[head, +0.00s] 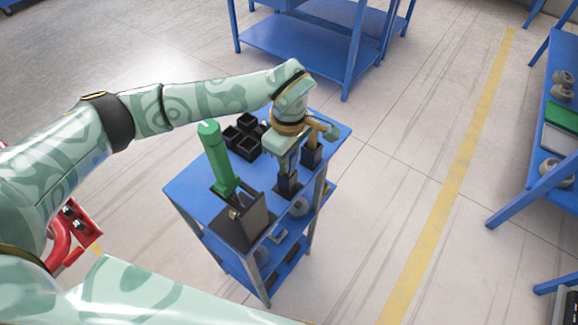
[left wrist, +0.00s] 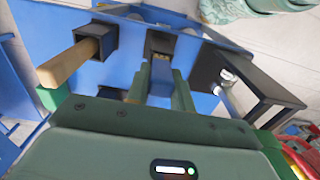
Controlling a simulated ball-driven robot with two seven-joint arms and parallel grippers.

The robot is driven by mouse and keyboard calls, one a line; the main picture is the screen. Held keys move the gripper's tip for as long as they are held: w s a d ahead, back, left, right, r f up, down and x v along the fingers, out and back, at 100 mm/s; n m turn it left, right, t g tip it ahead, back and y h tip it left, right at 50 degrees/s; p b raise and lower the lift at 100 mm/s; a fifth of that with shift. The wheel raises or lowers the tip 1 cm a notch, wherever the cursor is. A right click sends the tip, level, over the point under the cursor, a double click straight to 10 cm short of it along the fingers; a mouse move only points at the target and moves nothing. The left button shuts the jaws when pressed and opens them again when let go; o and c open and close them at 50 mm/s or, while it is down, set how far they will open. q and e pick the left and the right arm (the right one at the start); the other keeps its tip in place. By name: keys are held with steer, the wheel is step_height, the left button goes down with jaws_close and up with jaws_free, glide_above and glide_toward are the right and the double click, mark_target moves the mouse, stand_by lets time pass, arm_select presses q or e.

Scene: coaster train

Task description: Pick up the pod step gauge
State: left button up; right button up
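I take the pod step gauge to be the slim dark piece with a yellow mark (left wrist: 162,62) in the left wrist view. It stands at the middle black holder (head: 288,185) on the blue cart. My left gripper (head: 287,165) points down at it from above. In the left wrist view its two green fingers (left wrist: 161,82) lie on either side of the piece, with a narrow gap between them. I cannot tell whether they touch it. The fingers and hand hide much of the piece. My right gripper is in neither view.
On the blue cart (head: 187,192), a tall green cylinder (head: 217,160) stands beside a black stand (head: 243,220) to the left. Black cups (head: 243,135) sit behind. A wooden-handled tool (head: 312,138) stands close on the right. Blue shelving (head: 300,45) stands beyond.

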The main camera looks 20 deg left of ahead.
arm_select(q)
jaws_close()
step_height(320, 180, up, 10)
steer(key=shift+p, duration=0.6)
